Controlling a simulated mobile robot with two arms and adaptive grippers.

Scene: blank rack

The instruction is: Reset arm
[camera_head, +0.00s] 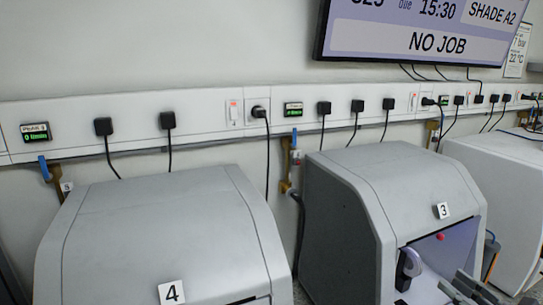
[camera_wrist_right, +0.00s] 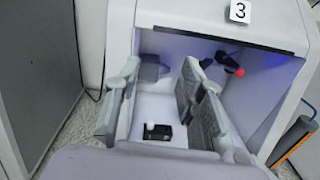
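My right gripper (camera_wrist_right: 160,100) is open in the right wrist view, its two grey fingers apart with nothing between them. It faces the open, lit chamber of the grey machine numbered 3 (camera_wrist_right: 275,25). In the head view the right gripper (camera_head: 468,289) shows at the lower right, in front of machine 3 (camera_head: 345,200), partly cut off by the frame. My left gripper is in neither view.
A grey machine numbered 4 (camera_head: 155,225) stands left of machine 3. Another pale machine (camera_head: 500,175) stands to the right. A red knob (camera_wrist_right: 239,72) is inside the chamber. A dark cylinder with an orange band (camera_wrist_right: 293,140) is outside the opening, right. A wall screen (camera_head: 420,40) reads NO JOB.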

